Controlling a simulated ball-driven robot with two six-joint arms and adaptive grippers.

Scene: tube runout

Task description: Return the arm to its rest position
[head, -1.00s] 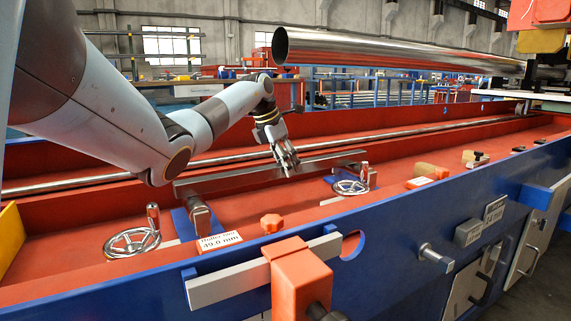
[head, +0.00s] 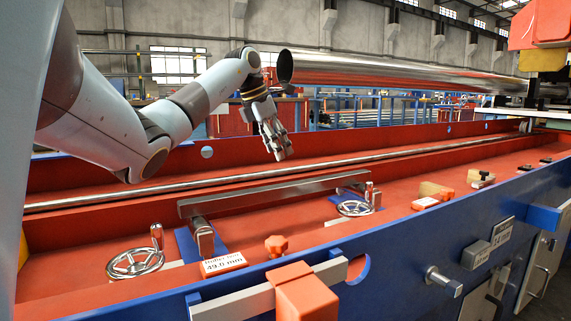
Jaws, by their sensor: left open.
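My left arm comes in from the left, and its gripper (head: 278,146) hangs in the air above the red machine bed (head: 110,228). The gripper points down and its jaws are open, with nothing seen between them. It is above and behind the grey steel bar (head: 270,193) and apart from it. The open end of the shiny steel tube (head: 400,70) is just above and to the right of the gripper. My right gripper is not in view.
Two handwheels (head: 135,262) (head: 356,208) stand on the bed, near a label block (head: 223,264) and an orange knob (head: 276,245). A blue front rail (head: 400,258) with an orange clamp (head: 305,293) runs along the near side. A thin long rod (head: 250,175) lies behind the bar.

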